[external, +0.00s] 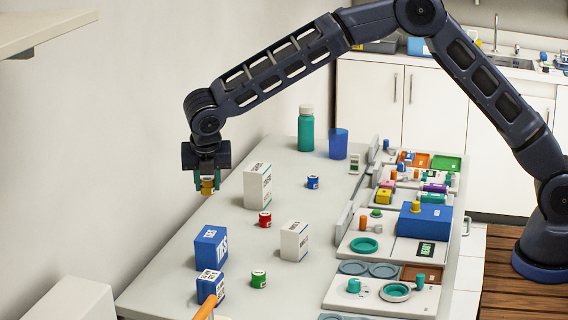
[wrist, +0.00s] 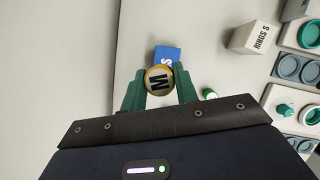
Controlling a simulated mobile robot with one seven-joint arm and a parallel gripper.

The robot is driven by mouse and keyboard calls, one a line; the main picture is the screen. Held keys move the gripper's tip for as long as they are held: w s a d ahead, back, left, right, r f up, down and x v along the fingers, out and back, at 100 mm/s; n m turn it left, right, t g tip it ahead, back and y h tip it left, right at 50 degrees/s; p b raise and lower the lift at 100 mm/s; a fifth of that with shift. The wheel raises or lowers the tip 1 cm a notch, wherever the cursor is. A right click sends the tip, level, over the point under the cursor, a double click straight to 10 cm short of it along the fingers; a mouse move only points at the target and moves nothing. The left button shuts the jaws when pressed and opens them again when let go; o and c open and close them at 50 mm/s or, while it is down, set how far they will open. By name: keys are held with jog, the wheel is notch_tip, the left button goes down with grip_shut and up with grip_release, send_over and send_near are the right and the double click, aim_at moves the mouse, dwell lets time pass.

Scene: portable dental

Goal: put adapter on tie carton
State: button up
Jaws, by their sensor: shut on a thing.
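My gripper (external: 207,183) is shut on a small yellow cylinder (external: 207,188), probably the adapter, held in the air above the left part of the table. In the wrist view its pale round top (wrist: 158,80) is marked M, between the green fingertips (wrist: 158,88). A larger blue carton (external: 211,248), whose lettering seems to read TIES, stands upright on the table below and in front of the gripper. A smaller blue carton (external: 209,286) stands nearer the front edge. The wrist view shows a blue top ending in S (wrist: 167,54), partly hidden by the cylinder; I cannot tell which carton it is.
White cartons (external: 257,185) (external: 294,241), a red can (external: 265,219), a blue can (external: 313,182) and a green can (external: 258,279) stand around. An orange rod (external: 207,306) is at the front. Trays with several parts line the right side.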

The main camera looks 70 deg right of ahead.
aim_at(210, 231)
notch_tip(210, 231, down, 10)
jog(key=shift+f, duration=0.2)
dwell(0.3)
jog(key=o, duration=1)
jog(key=shift+f, duration=0.1)
jog(key=shift+c, duration=0.2)
